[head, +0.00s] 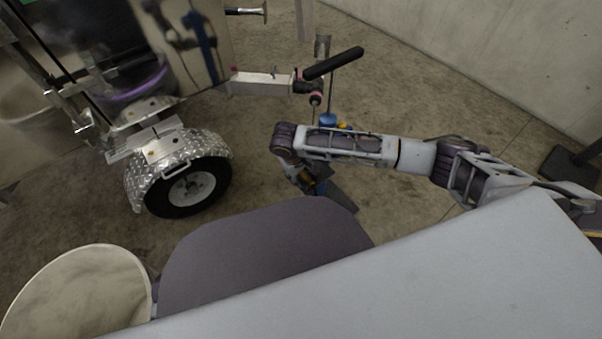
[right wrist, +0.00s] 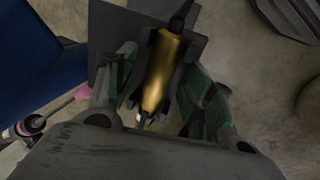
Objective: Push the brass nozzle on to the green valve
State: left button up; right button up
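My right gripper (head: 307,184) is low in front of me, pointing down. In the right wrist view its two green-padded fingers (right wrist: 160,85) stand either side of the brass nozzle (right wrist: 162,70). A gap shows between the left finger and the nozzle; contact on the right side is unclear. Dark parts flank the nozzle, and a dark flat plate (right wrist: 107,40) lies behind it. In the head view the nozzle (head: 306,181) is partly hidden by the gripper. I cannot make out the green valve; a green patch (head: 28,2) at the top left is cut off. My left gripper is not in view.
An aluminium trailer stands at the left, with a wheel (head: 192,188) under a chequered fender (head: 175,148). Its drawbar (head: 262,83) reaches right to a coupling with a black handle (head: 333,63). Concrete floor (head: 430,80) is open toward the wall (head: 500,45).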

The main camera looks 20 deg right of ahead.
aim_at(303, 174)
jog(key=shift+d+f, duration=0.1)
jog(key=shift+d, duration=0.05)
jog(key=shift+c, duration=0.6)
grip_shut()
jog(key=shift+r+p, duration=0.45)
jog(key=shift+r, duration=0.4)
notch_tip(303, 174, up, 6)
jog(key=p, duration=0.2)
jog(key=shift+p, duration=0.4)
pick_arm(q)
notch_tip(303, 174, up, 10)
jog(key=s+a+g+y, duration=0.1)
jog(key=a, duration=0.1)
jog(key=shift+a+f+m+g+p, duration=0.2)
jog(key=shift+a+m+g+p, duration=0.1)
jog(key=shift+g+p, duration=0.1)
pick_arm(e)
notch_tip(303, 174, up, 2)
jog(key=shift+r, duration=0.2)
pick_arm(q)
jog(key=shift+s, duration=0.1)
